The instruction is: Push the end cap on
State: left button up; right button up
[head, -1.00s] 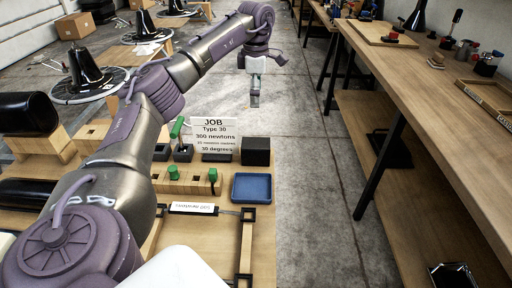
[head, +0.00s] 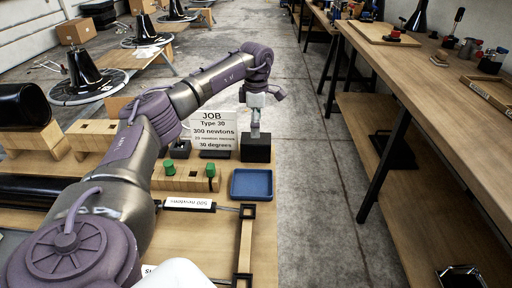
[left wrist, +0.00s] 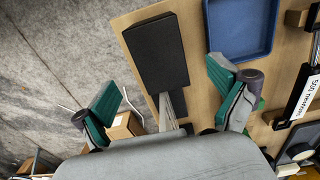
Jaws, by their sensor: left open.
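I cannot identify the end cap for certain. A strut with a white "500 newtons" label (head: 188,203) lies on the near part of the bench; its label also shows in the left wrist view (left wrist: 309,94). A wooden block (head: 190,182) carries small green-topped pieces (head: 210,170). My left gripper (head: 255,131) is open just above a black block (head: 256,151) at the bench's right edge. In the left wrist view its green-padded fingers (left wrist: 168,98) are spread, with nothing held between them. The black block (left wrist: 156,52) lies just beyond them. My right gripper is out of view.
A blue tray (head: 233,194) sits just nearer than the black block. The upright JOB card (head: 213,130) stands left of it, close to the gripper. My left arm hides part of the bench. Open floor and a long workbench (head: 440,80) lie to the right.

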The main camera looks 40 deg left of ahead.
aim_at(256, 147)
pick_arm(q)
notch_tip(256, 147, down, 5)
jog(key=shift+f+b, duration=0.2)
jog(key=shift+b, duration=0.1)
jog(key=shift+f, duration=0.1)
jog(key=c, duration=1.4)
jog(key=shift+o, duration=0.2)
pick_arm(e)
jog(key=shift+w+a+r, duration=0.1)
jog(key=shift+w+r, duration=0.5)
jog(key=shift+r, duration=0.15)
pick_arm(q)
jog(key=shift+r, duration=0.2)
